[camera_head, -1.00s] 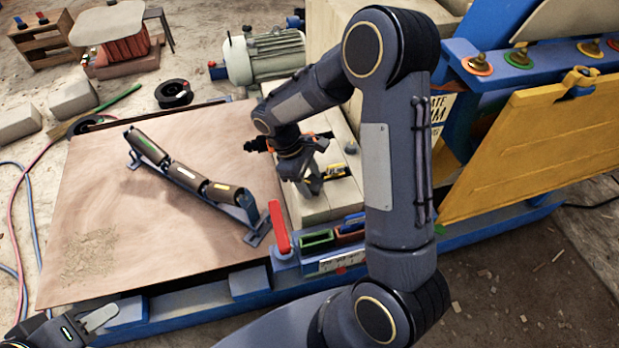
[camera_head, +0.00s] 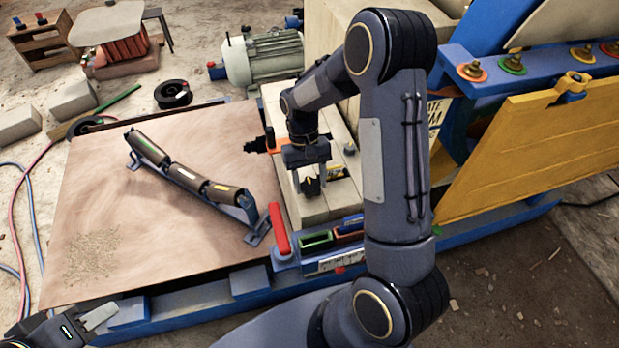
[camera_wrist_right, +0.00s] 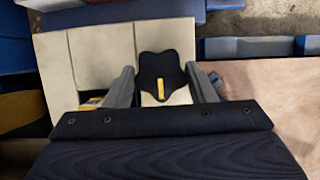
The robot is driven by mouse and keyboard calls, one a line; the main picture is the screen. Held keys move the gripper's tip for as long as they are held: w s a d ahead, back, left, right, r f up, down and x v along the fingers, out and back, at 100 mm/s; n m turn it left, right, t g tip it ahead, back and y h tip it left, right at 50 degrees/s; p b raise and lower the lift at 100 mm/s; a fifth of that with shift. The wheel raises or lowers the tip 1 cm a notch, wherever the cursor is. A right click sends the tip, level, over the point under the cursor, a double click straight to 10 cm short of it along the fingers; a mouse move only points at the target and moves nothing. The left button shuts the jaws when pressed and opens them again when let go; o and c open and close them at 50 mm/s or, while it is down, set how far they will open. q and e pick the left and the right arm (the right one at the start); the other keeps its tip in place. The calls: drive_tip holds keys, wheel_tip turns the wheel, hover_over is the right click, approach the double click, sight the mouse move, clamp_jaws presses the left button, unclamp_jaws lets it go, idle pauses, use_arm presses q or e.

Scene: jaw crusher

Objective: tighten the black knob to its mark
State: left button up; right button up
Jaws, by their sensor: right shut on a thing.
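The black knob (camera_wrist_right: 163,70) is star-shaped with a yellow stripe and sits between the two grey fingers of my right gripper (camera_wrist_right: 162,88) in the right wrist view. The stripe points toward the gripper's palm. In the head view the knob (camera_head: 311,187) shows dark between the fingertips of my right gripper (camera_head: 312,184), low over pale blocks. My right gripper is shut on the knob. The mark cannot be made out. My left gripper (camera_head: 98,317) is at the bottom left corner, away from the knob; its finger gap is not clear.
A brown sheet (camera_head: 110,185) to the left bears a roller frame (camera_head: 190,180). A red lever (camera_head: 280,228) and coloured trays (camera_head: 318,240) stand in front of the pale blocks (camera_head: 340,200). A yellow panel (camera_head: 540,140) is on the right, a motor (camera_head: 265,58) behind.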

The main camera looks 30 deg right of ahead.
drive_tip(key=m+y, duration=0.1)
drive_tip(key=m, duration=0.2)
drive_tip(key=m+t+y, duration=0.1)
drive_tip(key=m, duration=0.1)
drive_tip(key=shift+d+r+m+p, duration=0.1)
drive_tip(key=shift+d+m+p, duration=0.1)
drive_tip(key=shift+m+p, duration=0.2)
idle(0.4)
drive_tip(key=o, duration=1)
drive_tip(key=shift+v, duration=3.85)
